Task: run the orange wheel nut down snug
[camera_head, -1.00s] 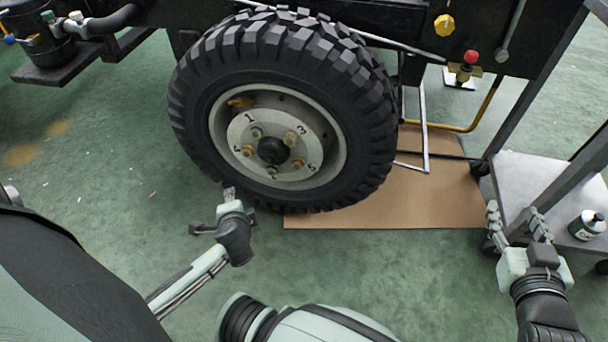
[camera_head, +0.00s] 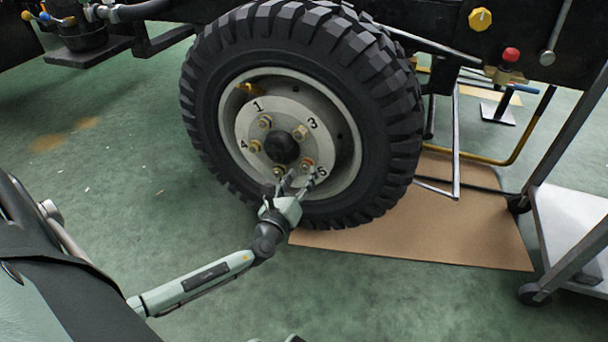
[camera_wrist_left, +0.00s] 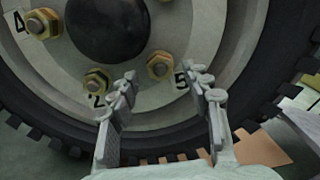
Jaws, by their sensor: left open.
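The wheel (camera_head: 205,95) carries a pale hub with numbered brass-coloured nuts around a black centre cap (camera_head: 285,149). The orange wheel nut (camera_head: 308,163) shows beside the number 5 at the hub's lower right. In the left wrist view the nut by the 5 (camera_wrist_left: 160,65) looks brassy and appears between my fingertips, a little beyond them. My left gripper (camera_head: 301,180) is open and empty at the lower part of the wheel, pointing at the hub. I cannot tell whether a finger touches anything. My right gripper is out of view.
Nut 2 (camera_wrist_left: 97,80) is close to the left finger in the wrist view, and nut 4 (camera_wrist_left: 43,23) is farther left. The tyre and rim surround the hub. A cardboard sheet (camera_head: 450,230) lies on the floor, and a metal cart (camera_head: 570,215) stands at right.

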